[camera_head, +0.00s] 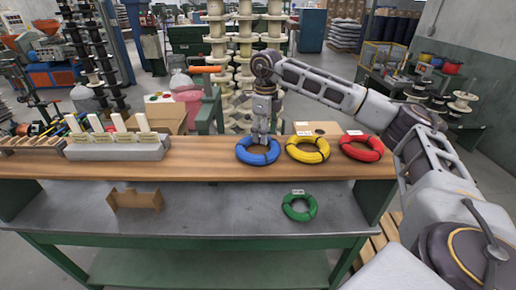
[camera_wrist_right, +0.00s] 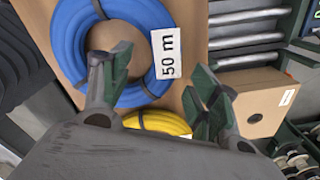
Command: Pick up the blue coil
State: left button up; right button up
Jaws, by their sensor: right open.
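The blue coil (camera_head: 258,157) lies flat on the wooden shelf, at the left end of a row of three coils. My right gripper (camera_head: 263,138) points down right at the blue coil, over its upper part. In the right wrist view the blue coil (camera_wrist_right: 72,42) fills the upper left, with a white "50 m" label (camera_wrist_right: 167,53). My right gripper (camera_wrist_right: 160,85) is open there, one finger overlapping the coil's ring and the other to the right of it. I cannot tell whether a finger touches the coil. My left gripper is not in view.
A yellow coil (camera_head: 324,150) sits close to the right of the blue one, then a red coil (camera_head: 378,148). A green coil (camera_head: 285,207) lies on the lower grey top. A cardboard box (camera_head: 327,128) stands behind. A grey holder (camera_head: 115,152) with white cards is left.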

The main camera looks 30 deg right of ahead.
jog(key=shift+f, duration=1.2)
grip_shut()
